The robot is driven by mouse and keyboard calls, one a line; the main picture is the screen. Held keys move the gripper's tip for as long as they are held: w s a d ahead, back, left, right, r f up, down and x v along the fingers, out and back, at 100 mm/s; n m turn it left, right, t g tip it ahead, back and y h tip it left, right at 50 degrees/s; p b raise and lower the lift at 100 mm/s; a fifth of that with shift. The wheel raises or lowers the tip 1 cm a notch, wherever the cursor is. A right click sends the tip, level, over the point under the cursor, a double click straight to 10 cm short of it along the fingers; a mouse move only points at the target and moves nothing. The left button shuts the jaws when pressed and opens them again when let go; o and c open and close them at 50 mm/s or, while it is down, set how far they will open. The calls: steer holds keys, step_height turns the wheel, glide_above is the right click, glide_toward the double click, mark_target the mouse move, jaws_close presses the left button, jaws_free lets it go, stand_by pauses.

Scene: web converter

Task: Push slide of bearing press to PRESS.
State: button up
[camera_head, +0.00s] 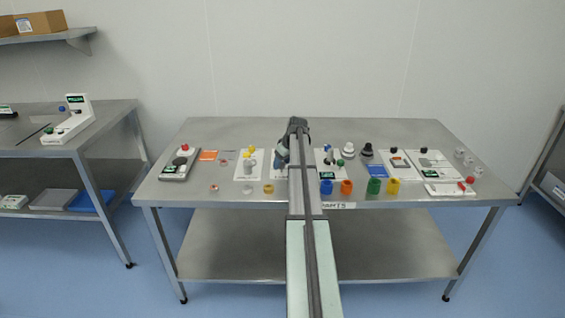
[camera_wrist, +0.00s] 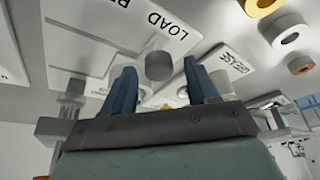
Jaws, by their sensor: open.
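In the wrist view a white plate (camera_wrist: 100,22) carries the printed word LOAD, and a second word starting with P is cut off at the top edge. A short grey cylindrical knob (camera_wrist: 158,66) stands by LOAD. My gripper (camera_wrist: 160,74) is open, with one blue finger on each side of the knob in the picture; contact cannot be told. In the head view my gripper (camera_head: 281,158) is low over the middle of the table, and my arm hides much of the station beneath it.
The steel table (camera_head: 225,132) holds several stations. A white station with a green knob (camera_head: 340,163) is right of my arm. Coloured cups, including an orange one (camera_head: 346,187), line the front. A white ring (camera_wrist: 290,34) lies near the gripper. The back of the table is clear.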

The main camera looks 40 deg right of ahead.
steer(key=shift+c, duration=0.2)
jaws_close()
stand_by(0.4)
